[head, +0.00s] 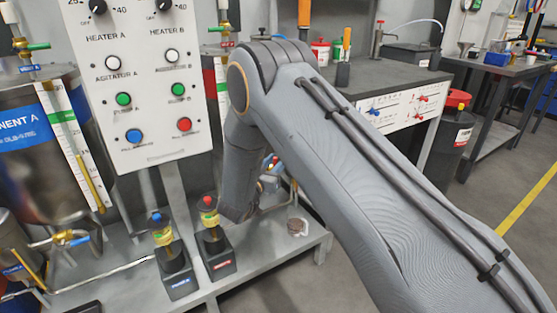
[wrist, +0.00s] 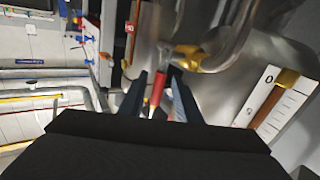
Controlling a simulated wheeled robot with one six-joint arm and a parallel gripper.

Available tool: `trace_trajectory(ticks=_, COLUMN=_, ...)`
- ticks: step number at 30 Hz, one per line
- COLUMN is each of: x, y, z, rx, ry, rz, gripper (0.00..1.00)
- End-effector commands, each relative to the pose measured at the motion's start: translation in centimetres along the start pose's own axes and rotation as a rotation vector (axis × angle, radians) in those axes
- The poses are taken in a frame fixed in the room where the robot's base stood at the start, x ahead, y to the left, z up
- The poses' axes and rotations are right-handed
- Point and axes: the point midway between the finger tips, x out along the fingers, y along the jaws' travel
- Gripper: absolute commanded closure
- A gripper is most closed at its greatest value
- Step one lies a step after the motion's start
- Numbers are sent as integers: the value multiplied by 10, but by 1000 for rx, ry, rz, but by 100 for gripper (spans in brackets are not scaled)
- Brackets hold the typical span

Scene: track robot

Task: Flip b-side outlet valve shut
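The b-side outlet valve shows in the wrist view as a brass body (wrist: 190,59) on a metal pipe, with a red lever handle (wrist: 157,90). My gripper (wrist: 157,74) has its two dark fingers apart, one on each side of the red handle. I see a gap beside the handle, though contact with a finger is hard to judge. In the head view my arm hides the valve and most of the gripper.
In the head view, the control panel (head: 150,75) stands left of my arm. Pumps with a blue top (head: 156,218) and a red top (head: 208,201) sit below it. The a-side blue-handled valve (head: 78,241) is far left. A level gauge (wrist: 290,103) is right in the wrist view.

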Motion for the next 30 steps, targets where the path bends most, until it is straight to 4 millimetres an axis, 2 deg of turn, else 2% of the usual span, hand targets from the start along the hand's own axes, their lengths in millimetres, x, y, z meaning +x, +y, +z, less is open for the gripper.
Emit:
trace_trajectory(ticks=3, x=14, y=0, z=0, rx=2, ry=0, rz=1, gripper=70)
trace_trajectory(ticks=6, x=19, y=0, z=0, rx=2, ry=0, rz=0, gripper=70)
trace_trajectory(ticks=15, x=21, y=0, z=0, rx=1, ry=0, rz=-1, gripper=70)
trace_trajectory(ticks=21, x=21, y=-1, z=0, rx=1, ry=0, rz=-2, gripper=100)
trace_trajectory(ticks=30, x=23, y=1, z=-2, rx=30, ry=-45, rz=-7, gripper=100)
